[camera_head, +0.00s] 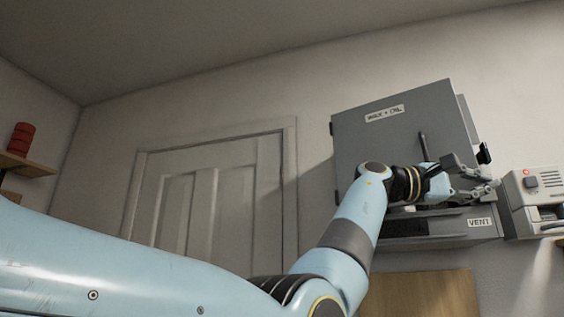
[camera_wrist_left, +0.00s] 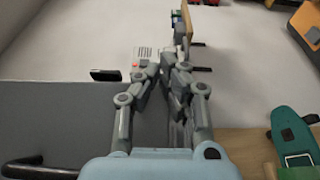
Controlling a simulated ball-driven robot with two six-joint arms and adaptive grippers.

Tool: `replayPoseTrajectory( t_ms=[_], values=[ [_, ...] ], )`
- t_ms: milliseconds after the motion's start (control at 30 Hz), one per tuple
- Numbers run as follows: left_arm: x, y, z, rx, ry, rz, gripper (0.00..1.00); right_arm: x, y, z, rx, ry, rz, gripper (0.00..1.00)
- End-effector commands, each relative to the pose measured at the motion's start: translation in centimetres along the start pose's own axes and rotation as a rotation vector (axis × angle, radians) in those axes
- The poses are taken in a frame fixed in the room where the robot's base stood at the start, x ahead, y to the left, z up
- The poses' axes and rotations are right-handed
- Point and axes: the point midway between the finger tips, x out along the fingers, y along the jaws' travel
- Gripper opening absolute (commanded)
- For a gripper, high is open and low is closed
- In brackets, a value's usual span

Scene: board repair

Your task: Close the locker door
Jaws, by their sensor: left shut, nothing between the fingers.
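The grey locker on the wall carries a "WAX + OIL" label on its door (camera_head: 365,145), and a dark upright handle (camera_head: 422,146) shows near the door's right side. Dark hinges show at its left edge. A grey side panel shows past the door's right edge; I cannot tell how far the door stands open. My left gripper (camera_head: 488,188) is shut and empty at the locker's lower right, with my arm hiding the lower door. In the left wrist view the shut fingers (camera_wrist_left: 160,70) are beside a grey panel (camera_wrist_left: 60,115) with a black handle (camera_wrist_left: 38,170). Contact cannot be told.
A grey box labelled "VENT" (camera_head: 478,222) is below the locker. A pale device with a red light (camera_head: 538,190) is at the right. A panelled door (camera_head: 205,195) is left of the locker. Red stacked items (camera_head: 20,140) stand on a shelf at far left.

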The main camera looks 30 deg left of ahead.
Motion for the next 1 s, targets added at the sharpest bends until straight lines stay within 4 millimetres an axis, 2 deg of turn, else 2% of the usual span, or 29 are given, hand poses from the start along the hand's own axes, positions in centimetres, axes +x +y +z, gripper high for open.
replayPoseTrajectory(
  t_ms=[200, 400, 1000],
  values=[
    [2.1, 0.2, -2.7, -0.002, 0.112, -0.001, 0.0, -1.3, 0.2, -0.2, 0.0, 0.001, 0.001, 0.78],
    [3.0, 0.1, -4.2, -0.002, 0.167, -0.001, 0.0, -1.7, 0.2, -0.3, 0.0, 0.001, 0.001, 0.78],
    [3.2, 0.0, -4.6, -0.002, 0.184, 0.0, 0.0, -1.8, -0.3, -0.4, 0.002, 0.003, -0.005, 0.78]
  ],
)
